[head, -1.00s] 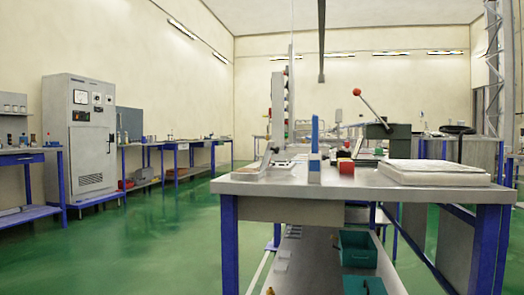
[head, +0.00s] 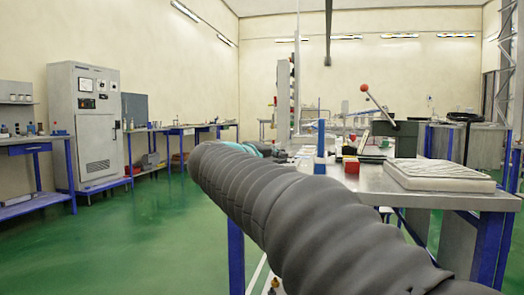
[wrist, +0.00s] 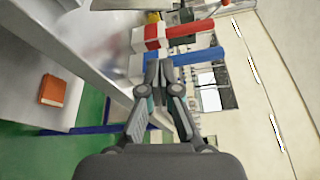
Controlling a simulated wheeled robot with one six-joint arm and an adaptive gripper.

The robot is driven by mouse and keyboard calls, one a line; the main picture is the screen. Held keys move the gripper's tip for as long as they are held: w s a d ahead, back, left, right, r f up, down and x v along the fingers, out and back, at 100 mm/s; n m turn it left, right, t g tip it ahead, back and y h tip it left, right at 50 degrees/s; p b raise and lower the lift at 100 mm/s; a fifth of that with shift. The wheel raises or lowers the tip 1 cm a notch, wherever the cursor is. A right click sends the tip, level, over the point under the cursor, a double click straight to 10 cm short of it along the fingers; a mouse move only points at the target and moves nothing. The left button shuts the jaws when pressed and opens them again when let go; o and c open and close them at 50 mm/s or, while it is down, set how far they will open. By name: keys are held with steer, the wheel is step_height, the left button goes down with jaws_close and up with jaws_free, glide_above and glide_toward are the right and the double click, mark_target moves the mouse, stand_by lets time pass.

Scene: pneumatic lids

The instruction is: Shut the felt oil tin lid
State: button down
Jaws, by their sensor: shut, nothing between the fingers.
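No label is legible, so I cannot tell which container is the felt oil tin. In the wrist view a white box with a blue upright panel (wrist: 192,57) stands on the workbench, and a red-and-white box (wrist: 156,37) with a red upright part is beside it. In the head view the blue upright piece (head: 321,142) and the red box (head: 351,165) stand on the bench. My gripper (wrist: 159,72) is shut and empty, its fingertips in front of the blue one in the wrist view; contact cannot be told.
The metal workbench (head: 368,185) carries a pale flat slab (head: 438,174) at its front right and a red-knobbed lever (head: 376,99) behind. An orange box (wrist: 53,90) lies on a surface at left in the wrist view. Green floor (head: 150,230) is open at left.

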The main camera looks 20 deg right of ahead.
steer(key=shift+m+g, duration=0.3)
steer(key=shift+m, duration=0.1)
steer(key=x, duration=1)
steer(key=shift+s+f, duration=0.25)
steer(key=shift+f, duration=0.05)
steer(key=shift+w+r, duration=0.1)
steer(key=shift+w, duration=0.25)
steer(key=shift+w+a+r, duration=0.2)
steer(key=shift+w+a, duration=0.3)
steer(key=shift+a, duration=0.2)
steer(key=shift+w+a+r, duration=0.25)
steer(key=shift+w+a, duration=0.2)
steer(key=shift+a, duration=0.25)
steer(key=shift+d+r, duration=0.1)
steer(key=shift+r, duration=0.05)
